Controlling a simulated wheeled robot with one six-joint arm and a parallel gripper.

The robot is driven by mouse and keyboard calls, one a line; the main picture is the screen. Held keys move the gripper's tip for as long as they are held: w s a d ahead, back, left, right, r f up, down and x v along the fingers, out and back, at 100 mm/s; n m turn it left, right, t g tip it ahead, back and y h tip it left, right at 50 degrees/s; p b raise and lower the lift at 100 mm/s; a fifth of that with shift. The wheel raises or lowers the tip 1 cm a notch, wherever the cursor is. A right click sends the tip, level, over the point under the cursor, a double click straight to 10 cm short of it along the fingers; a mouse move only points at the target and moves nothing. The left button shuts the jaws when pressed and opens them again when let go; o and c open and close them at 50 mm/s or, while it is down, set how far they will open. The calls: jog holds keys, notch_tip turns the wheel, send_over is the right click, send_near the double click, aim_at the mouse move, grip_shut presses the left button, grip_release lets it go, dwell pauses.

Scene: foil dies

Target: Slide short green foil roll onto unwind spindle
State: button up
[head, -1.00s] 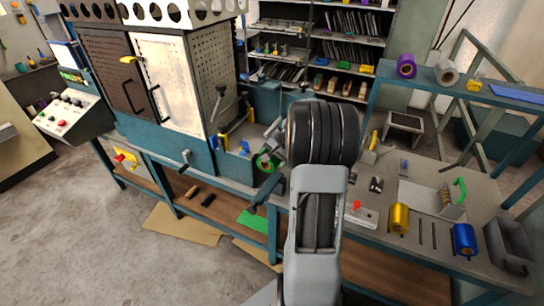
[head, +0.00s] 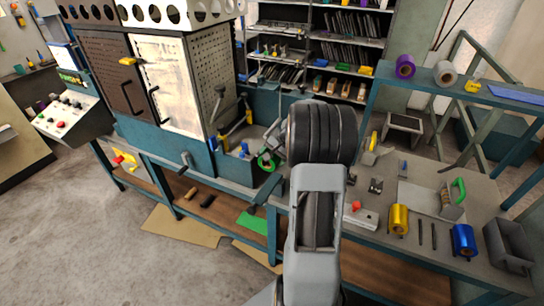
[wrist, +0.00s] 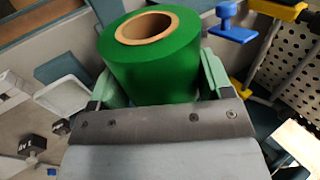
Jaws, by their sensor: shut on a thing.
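The green foil roll (wrist: 150,66), with a brown cardboard core, sits between the two pale green fingers of my gripper (wrist: 156,80) in the wrist view. The fingers are shut on its sides, and its open core end faces up in the picture. In the head view a small green ring (head: 266,161) shows just left of my arm, beside the press; it looks like the end of this roll. My arm hides most of my gripper there. I cannot make out the unwind spindle clearly in either view.
The press (head: 175,85) stands at left, with levers and yellow and blue parts near the roll. A grey bench (head: 400,235) at right holds a gold roll (head: 398,219), a blue roll (head: 464,240) and a grey bin. A purple roll (head: 405,66) lies on the upper shelf.

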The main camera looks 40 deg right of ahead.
jog(key=shift+w+d, duration=0.4)
jog(key=shift+d, duration=0.35)
jog(key=shift+w+d, duration=0.15)
jog(key=shift+d, duration=0.1)
jog(key=shift+w+d+p, duration=0.25)
jog(key=shift+w+d, duration=0.05)
jog(key=shift+d, duration=0.25)
jog(key=shift+w+d+p, duration=0.25)
jog(key=shift+w+d, duration=0.05)
jog(key=shift+d, duration=0.25)
jog(key=shift+w+d, duration=0.15)
jog(key=shift+d, duration=0.15)
jog(key=shift+w+d+p, duration=0.3)
jog(key=shift+w+d, duration=0.1)
jog(key=shift+d, duration=0.35)
jog(key=shift+w+d+p, duration=0.35)
jog(key=shift+d, duration=0.35)
jog(key=shift+w+d+p, duration=0.3)
jog(key=shift+w+d, duration=0.1)
jog(key=shift+d, duration=0.35)
jog(key=shift+w+d, duration=0.2)
jog(key=shift+d, duration=0.05)
jog(key=shift+w+d+p, duration=0.4)
jog(key=shift+d+p, duration=0.15)
jog(key=shift+d, duration=0.25)
jog(key=o, duration=1.1)
jog(key=shift+o, duration=0.2)
